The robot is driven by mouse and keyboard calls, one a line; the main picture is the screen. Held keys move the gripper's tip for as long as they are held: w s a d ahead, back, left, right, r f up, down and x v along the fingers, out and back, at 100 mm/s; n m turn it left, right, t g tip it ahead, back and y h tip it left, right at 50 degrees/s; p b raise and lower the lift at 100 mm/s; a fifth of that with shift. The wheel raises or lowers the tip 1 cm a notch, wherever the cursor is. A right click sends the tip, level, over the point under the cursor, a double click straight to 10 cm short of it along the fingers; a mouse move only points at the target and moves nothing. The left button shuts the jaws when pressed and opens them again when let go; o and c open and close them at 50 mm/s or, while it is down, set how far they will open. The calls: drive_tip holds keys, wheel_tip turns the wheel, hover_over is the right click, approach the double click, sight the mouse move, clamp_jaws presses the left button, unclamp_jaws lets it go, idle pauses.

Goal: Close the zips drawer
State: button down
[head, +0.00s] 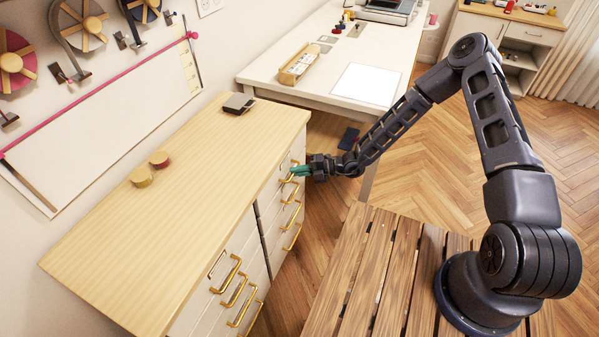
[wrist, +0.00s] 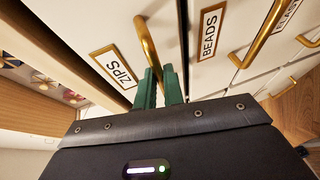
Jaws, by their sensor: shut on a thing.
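The zips drawer (wrist: 88,58) has a white front with a brass-framed ZIPS label (wrist: 113,68) in the wrist view. Its brass bar handle (wrist: 147,45) runs down between my gripper's green fingertips (wrist: 159,86). My gripper is shut on this handle. In the head view my gripper (head: 301,170) is at the top drawer of the cabinet's far column. The fingers and hand hide much of that drawer front there. I cannot tell how far the drawer stands out from the cabinet.
A BEADS drawer (wrist: 220,35) adjoins it in the wrist view. The wooden cabinet top (head: 185,185) holds two small round items (head: 141,176) and a dark flat object (head: 239,104). A white table (head: 270,75) stands behind my arm. Wooden floor (head: 312,215) shows beside the drawers.

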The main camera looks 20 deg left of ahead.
drive_tip(key=c, duration=1.5)
unclamp_jaws()
drive_tip(key=shift+a, duration=0.15)
drive_tip(key=v, duration=1.1)
